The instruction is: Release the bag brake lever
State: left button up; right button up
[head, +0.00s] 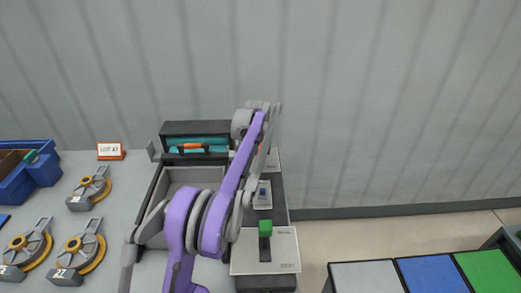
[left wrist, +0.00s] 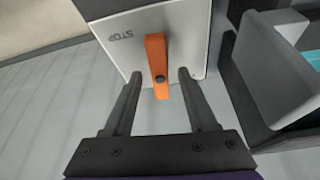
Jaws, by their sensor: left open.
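An orange lever (left wrist: 157,65) stands on a white panel (left wrist: 190,25) marked STOP in the left wrist view. My left gripper (left wrist: 160,74) is open, with one finger on each side of the lever's lower end. A gap shows between the lever and each finger, and nothing is gripped. In the head view my purple left arm reaches to the back of the station and covers the orange lever. A pale panel (head: 273,160) shows partly beside the arm there. My right gripper is out of view.
A green lever (head: 265,228) on a white plate (head: 284,262) and a blue knob (head: 262,191) sit nearer. A dark box (head: 196,129) holding teal items stands left of the arm. Pulley hooks (head: 92,184) lie at left. Grey, blue and green pads (head: 430,273) are at right.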

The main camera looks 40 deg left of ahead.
pick_arm(q)
grip_shut()
jog(key=shift+d+r+n+p, duration=0.1)
jog(key=shift+n+p, duration=0.2)
jog(key=shift+n, duration=0.1)
jog(key=shift+w+n+g, duration=0.1)
jog(key=shift+n+g, duration=0.2)
jog(key=shift+n, duration=0.1)
jog(key=shift+y, duration=0.3)
grip_release()
